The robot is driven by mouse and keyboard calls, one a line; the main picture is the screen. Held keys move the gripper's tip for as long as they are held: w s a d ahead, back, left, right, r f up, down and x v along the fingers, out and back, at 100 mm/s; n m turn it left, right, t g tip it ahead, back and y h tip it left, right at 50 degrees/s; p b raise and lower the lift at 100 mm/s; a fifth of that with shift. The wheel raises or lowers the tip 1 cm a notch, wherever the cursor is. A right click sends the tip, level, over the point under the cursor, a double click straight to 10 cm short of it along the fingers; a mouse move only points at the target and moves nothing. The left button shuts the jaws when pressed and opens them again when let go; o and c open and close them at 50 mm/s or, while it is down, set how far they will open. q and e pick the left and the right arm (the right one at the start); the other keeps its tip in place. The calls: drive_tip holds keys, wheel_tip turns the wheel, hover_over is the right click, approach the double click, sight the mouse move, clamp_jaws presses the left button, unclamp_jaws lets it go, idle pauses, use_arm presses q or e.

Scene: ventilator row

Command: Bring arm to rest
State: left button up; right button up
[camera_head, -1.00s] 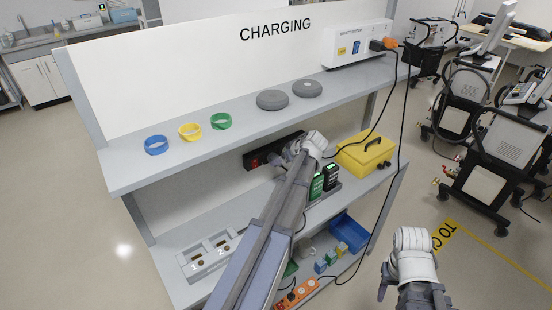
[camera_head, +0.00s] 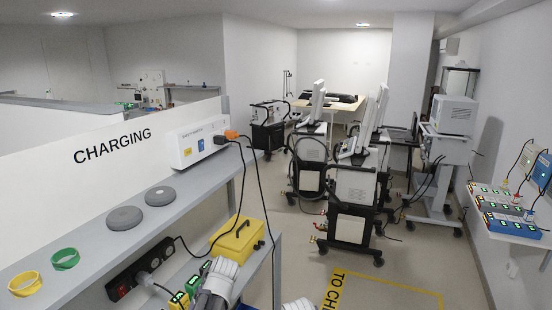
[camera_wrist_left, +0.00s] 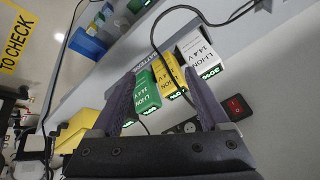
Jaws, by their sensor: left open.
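My left arm (camera_head: 215,284) comes in at the bottom of the head view, beside the charging rack's middle shelf. Its fingers are not clear there. In the left wrist view my left gripper (camera_wrist_left: 160,84) is open, with its fingers apart. A green battery (camera_wrist_left: 146,91), a yellow battery (camera_wrist_left: 166,78) and a white battery (camera_wrist_left: 197,46) stand in front of it. A black cable loops across the view over them. I cannot tell whether the fingers touch any battery. Only a white part of my right arm (camera_head: 300,304) shows at the bottom edge; its gripper is out of view.
The rack's top shelf (camera_head: 85,256) holds two grey discs (camera_head: 125,218), a yellow ring (camera_head: 25,284), a green ring (camera_head: 65,259) and a white power box (camera_head: 199,143). A black power strip (camera_head: 140,270) and a yellow case (camera_head: 238,240) are below. Ventilator carts (camera_head: 352,195) stand right.

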use_arm(q)
drive_tip(key=s+d+f+m+g+h+b, duration=0.1)
drive_tip(key=s+d+f+m, duration=0.1)
drive_tip(key=s+d+m, duration=0.3)
drive_tip(key=s+d+f+m+g+h, duration=0.1)
drive_tip(key=s+d+m, duration=0.4)
drive_tip(key=s+d, duration=0.6)
drive_tip(key=shift+s+d+f+g+h+b, duration=0.3)
drive_tip(key=shift+s+d+f+h+b, duration=0.1)
drive_tip(key=shift+s+f+h, duration=0.4)
